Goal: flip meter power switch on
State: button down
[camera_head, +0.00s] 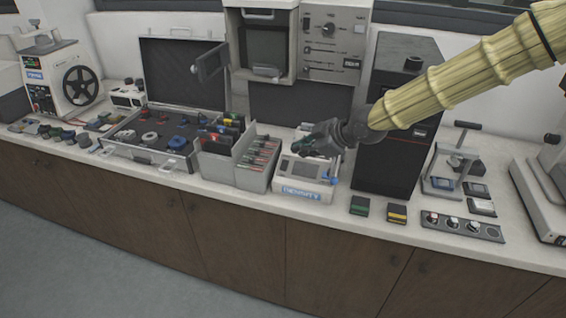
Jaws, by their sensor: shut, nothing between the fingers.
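A small white meter (310,188) with a blue label reading "DENSITY" stands near the front edge of the counter, right of centre. A dark display shows on its sloped top, and a small blue part sits at its right side. I cannot make out its power switch or its position at this size. My gripper (299,147) is shut and empty. It reaches in from the right and appears over the back of the meter, hiding part of it. I cannot tell whether it touches the meter.
A grey divided bin (262,178) stands close on the meter's left and a tall black unit (388,165) on its right. A green-topped box (360,205) and a yellow-marked box (397,213) lie in front. A knob panel (462,226) is further right.

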jog(key=shift+a+f, duration=0.1)
jog(key=shift+f, duration=0.05)
jog(key=p, duration=0.3)
send_over(284, 165)
jog(key=s, duration=0.4)
jog(key=f, duration=0.7)
jog(key=shift+w+a+f, duration=0.1)
jog(key=shift+a+f, duration=0.25)
jog(key=shift+f, duration=0.05)
jog(key=shift+w+d+f+p, duration=0.1)
jog(key=shift+w+f+p, duration=0.2)
jog(key=shift+f, duration=0.3)
jog(key=shift+w+d+f+p, duration=0.15)
jog(key=shift+f+p, duration=0.15)
jog(key=shift+f, duration=0.25)
jog(key=shift+f+b, duration=0.45)
jog(key=shift+r, duration=0.3)
jog(key=shift+r+p, duration=0.6)
jog(key=shift+r, duration=0.05)
